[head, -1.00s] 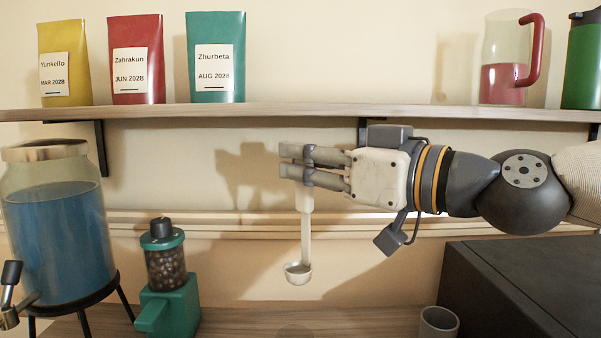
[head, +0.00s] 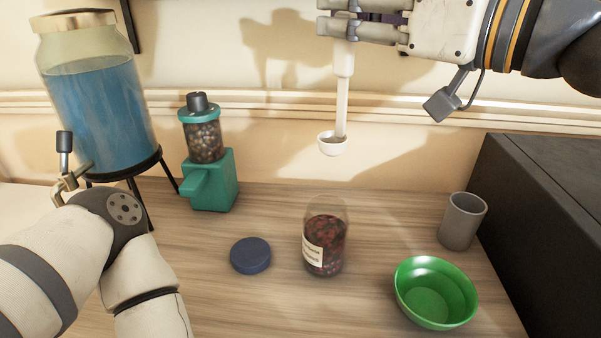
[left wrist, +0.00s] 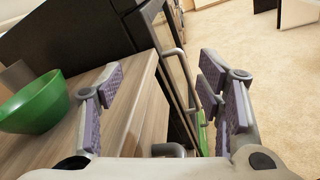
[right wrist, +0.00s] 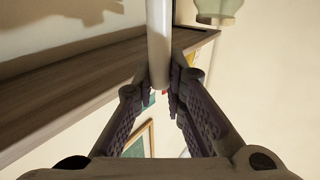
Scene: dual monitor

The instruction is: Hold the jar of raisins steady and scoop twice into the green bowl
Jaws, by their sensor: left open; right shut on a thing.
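The jar of raisins (head: 326,240) stands upright and uncovered on the wooden counter, with a label on its front. The green bowl (head: 436,292) sits to its right and looks empty; it also shows at the left of the left wrist view (left wrist: 34,103). My right gripper (head: 340,26) is shut on the handle of a white scoop (head: 341,105). The scoop hangs bowl-down above and behind the jar, apart from it. The scoop's handle shows between the fingers in the right wrist view (right wrist: 159,45). My left gripper (left wrist: 165,105) is open and empty beyond the counter's front edge, outside the head view.
A dark blue lid (head: 250,255) lies left of the jar. A green grinder (head: 209,160) and a blue-filled dispenser (head: 100,110) stand at the back left. A grey cup (head: 462,221) and a black box (head: 550,230) are at the right.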

